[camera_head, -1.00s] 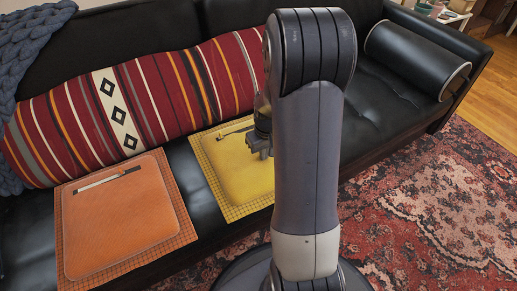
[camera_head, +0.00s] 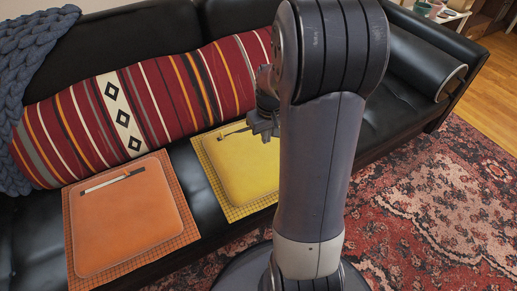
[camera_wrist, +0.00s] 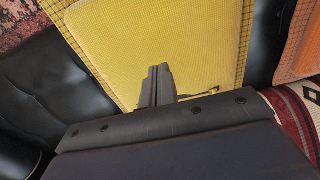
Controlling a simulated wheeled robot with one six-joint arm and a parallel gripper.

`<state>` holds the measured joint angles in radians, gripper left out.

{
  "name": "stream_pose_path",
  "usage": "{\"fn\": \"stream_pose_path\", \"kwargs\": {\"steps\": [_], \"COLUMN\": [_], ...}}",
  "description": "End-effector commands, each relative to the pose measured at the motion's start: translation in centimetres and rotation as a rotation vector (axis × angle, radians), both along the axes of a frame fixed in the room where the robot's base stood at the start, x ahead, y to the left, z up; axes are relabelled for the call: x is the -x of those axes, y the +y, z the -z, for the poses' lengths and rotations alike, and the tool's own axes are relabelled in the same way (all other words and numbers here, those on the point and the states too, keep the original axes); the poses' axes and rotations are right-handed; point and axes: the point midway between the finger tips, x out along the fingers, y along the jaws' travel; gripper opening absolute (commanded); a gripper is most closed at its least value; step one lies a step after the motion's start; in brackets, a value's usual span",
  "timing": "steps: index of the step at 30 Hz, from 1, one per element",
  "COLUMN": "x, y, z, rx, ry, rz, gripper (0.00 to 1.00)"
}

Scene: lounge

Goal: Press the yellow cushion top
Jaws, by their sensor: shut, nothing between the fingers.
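The yellow cushion (camera_head: 245,172) lies flat on a yellow gridded mat (camera_head: 207,167) on the black sofa seat. Its right side is partly hidden behind my arm in the head view. It fills the upper middle of the wrist view (camera_wrist: 165,40). My gripper (camera_head: 265,138) is above the cushion's back right part, its fingers pointing down. In the wrist view my gripper (camera_wrist: 159,68) is shut and empty, with its fingertips over the cushion. I cannot tell whether the tips touch it. A dark thin item with a yellow end (camera_wrist: 205,90) lies near the fingers.
An orange cushion (camera_head: 130,225) on an orange mat (camera_head: 185,237) lies to the left. A striped bolster (camera_head: 150,105) runs behind both. A knitted blue throw (camera_head: 30,60) hangs at left, and a black bolster (camera_head: 428,62) sits at the right.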

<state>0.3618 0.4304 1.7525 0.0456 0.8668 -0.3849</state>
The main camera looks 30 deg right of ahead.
Motion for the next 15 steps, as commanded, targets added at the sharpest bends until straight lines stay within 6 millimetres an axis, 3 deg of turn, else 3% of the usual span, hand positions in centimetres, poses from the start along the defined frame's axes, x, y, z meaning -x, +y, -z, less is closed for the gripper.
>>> {"fn": "stream_pose_path", "kwargs": {"steps": [15], "x": [-0.1], "y": [-0.03], "z": [-0.44], "rx": [0.004], "ry": [0.001], "rz": [-0.038], "gripper": [0.0]}}
